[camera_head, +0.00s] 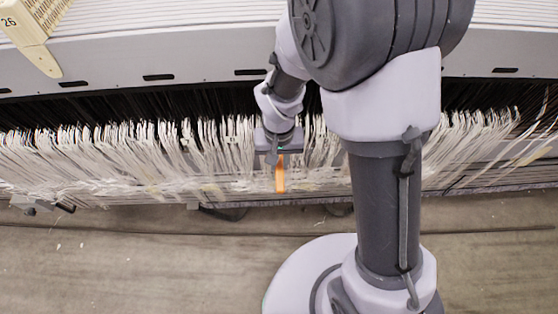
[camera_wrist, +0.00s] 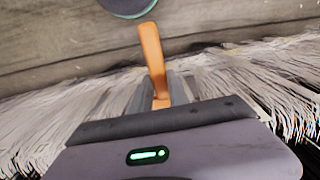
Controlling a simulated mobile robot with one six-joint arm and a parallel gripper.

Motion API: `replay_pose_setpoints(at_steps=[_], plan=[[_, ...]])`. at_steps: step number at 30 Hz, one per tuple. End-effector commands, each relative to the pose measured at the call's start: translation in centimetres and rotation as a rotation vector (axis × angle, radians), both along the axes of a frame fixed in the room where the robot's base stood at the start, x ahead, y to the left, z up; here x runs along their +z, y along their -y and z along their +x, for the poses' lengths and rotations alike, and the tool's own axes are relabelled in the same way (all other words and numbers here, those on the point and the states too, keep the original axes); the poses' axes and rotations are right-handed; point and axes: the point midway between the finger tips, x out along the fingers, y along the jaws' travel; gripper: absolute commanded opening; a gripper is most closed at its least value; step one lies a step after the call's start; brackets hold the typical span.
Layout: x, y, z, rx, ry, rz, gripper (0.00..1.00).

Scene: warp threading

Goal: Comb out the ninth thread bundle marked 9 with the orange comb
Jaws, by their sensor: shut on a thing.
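My gripper (camera_head: 279,154) is shut on the orange comb (camera_head: 280,178), which points down in front of the threads in the head view. In the wrist view my gripper (camera_wrist: 160,100) shows at the bottom, with the comb (camera_wrist: 153,62) standing out between its fingers. White thread bundles (camera_head: 90,150) hang in a long row from the machine, to both sides of my gripper. They also show in the wrist view (camera_wrist: 235,75). The threads behind my gripper and arm are partly hidden. I cannot read a number 9 on any bundle, nor tell whether the comb touches threads.
The machine's grey beam (camera_head: 120,82) runs along the top. A cream part marked 26 (camera_head: 28,28) juts in at the upper left. A metal rail (camera_head: 330,195) runs below the threads.

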Motion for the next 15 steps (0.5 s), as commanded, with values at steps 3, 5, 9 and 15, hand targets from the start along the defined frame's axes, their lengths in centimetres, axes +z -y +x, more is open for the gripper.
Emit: replay_pose_setpoints(at_steps=[3,5,9,15], plan=[[-1.5,0.0,0.1,0.001,0.003,0.001,0.00],[-2.6,0.0,0.1,0.001,0.003,0.001,0.00],[-3.9,0.0,0.1,0.001,0.003,0.001,0.00],[-5.8,0.0,0.1,0.001,0.002,0.000,0.00]])
